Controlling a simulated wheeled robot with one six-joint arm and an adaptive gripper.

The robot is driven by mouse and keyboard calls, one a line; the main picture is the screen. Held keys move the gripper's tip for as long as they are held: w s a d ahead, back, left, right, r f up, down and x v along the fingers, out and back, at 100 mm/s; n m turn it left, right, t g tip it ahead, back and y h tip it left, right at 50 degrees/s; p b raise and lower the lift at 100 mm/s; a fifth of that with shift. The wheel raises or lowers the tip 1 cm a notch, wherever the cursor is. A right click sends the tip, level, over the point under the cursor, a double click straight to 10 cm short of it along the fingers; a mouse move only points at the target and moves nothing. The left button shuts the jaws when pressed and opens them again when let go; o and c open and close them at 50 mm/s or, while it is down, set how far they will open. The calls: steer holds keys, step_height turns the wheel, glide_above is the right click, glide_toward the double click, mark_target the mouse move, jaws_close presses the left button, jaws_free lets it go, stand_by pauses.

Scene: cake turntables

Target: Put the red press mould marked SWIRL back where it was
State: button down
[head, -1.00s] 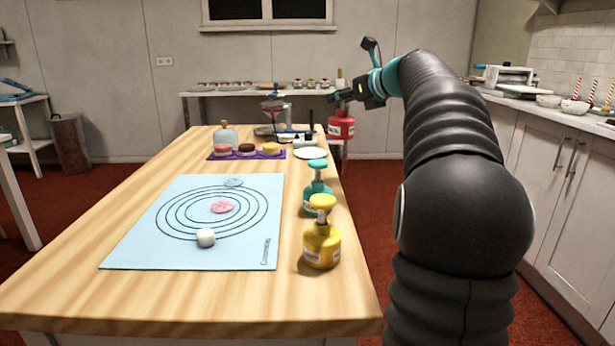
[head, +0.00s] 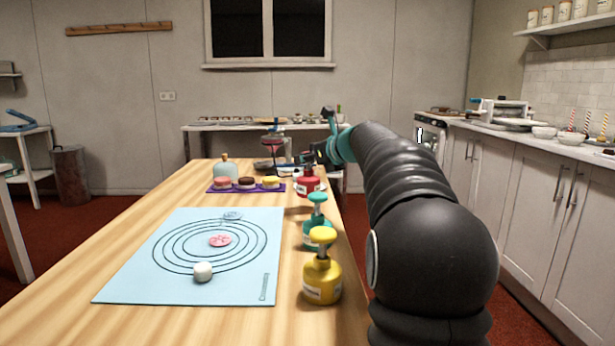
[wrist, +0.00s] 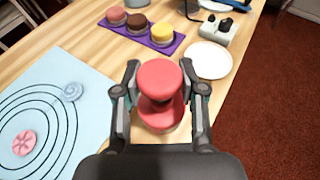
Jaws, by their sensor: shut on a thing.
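The red press mould (head: 308,184) is in my gripper (head: 312,160), near the right edge of the wooden table, beyond the teal mould. In the wrist view the red mould (wrist: 160,82) stands upright between the two fingers of my gripper (wrist: 160,98), which are shut on it. Its round red knob hides most of its body, and its label cannot be read. I cannot tell whether its base touches the table. A teal press mould (head: 317,226) and a yellow press mould (head: 321,280) stand in a row nearer the camera.
A purple tray (head: 215,190) holds three cakes. A white plate (wrist: 208,60) lies just beyond the red mould.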

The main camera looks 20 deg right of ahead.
mark_target(311, 172)
steer(key=shift+a+f+b, duration=0.1)
steer(key=shift+f+b, duration=0.55)
steer(key=shift+f, duration=1.4)
steer(key=shift+f, duration=0.15)
steer(key=c, duration=0.7)
jaws_free()
steer(key=shift+w, duration=0.1)
steer(key=shift+r, duration=0.2)
steer(key=v, duration=1.2)
steer(key=shift+f, duration=0.1)
